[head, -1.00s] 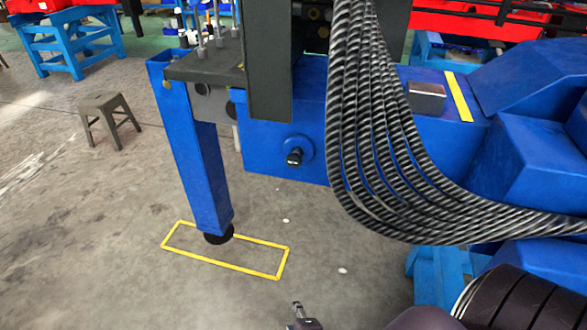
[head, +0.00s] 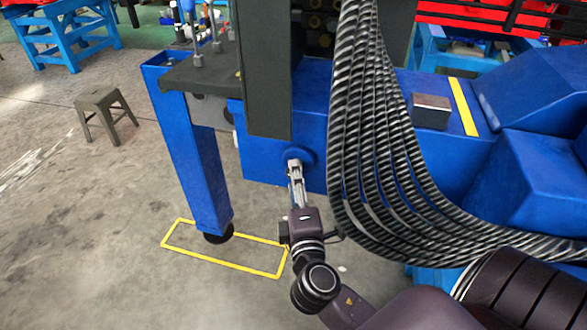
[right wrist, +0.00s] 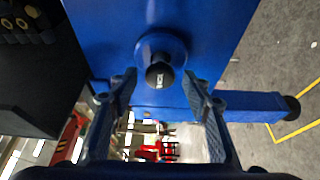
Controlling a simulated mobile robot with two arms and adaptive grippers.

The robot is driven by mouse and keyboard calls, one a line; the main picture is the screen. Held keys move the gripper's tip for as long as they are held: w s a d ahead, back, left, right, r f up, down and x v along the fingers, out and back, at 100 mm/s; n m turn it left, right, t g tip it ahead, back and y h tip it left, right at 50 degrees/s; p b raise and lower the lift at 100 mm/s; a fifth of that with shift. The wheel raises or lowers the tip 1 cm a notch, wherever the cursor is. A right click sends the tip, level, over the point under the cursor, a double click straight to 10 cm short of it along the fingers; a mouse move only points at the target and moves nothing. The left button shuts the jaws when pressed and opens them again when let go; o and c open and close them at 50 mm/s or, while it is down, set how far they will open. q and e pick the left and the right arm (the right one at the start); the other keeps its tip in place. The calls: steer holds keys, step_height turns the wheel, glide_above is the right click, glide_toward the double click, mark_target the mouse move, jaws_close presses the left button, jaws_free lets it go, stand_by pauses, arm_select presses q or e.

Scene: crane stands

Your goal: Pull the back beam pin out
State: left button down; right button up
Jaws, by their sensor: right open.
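The back beam pin shows in the right wrist view as a round black knob (right wrist: 159,75) on a blue round collar (right wrist: 161,52) in the blue beam (right wrist: 110,28). In the head view my right gripper (head: 295,165) reaches up to the pin's place on the blue beam (head: 265,145) and hides the knob; part of the blue collar (head: 302,153) still shows. In the right wrist view the two fingers (right wrist: 160,88) stand apart, one on each side of the knob, with gaps between. The right gripper is open and holds nothing. My left gripper is not in view.
A thick bundle of black hoses (head: 375,150) hangs just right of the right gripper. A blue stand leg (head: 205,175) stands to the left on a dark foot, by a yellow floor outline (head: 225,261). A stool (head: 106,113) stands farther left. The floor between is clear.

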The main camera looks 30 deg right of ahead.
steer(key=shift+x, duration=1.4)
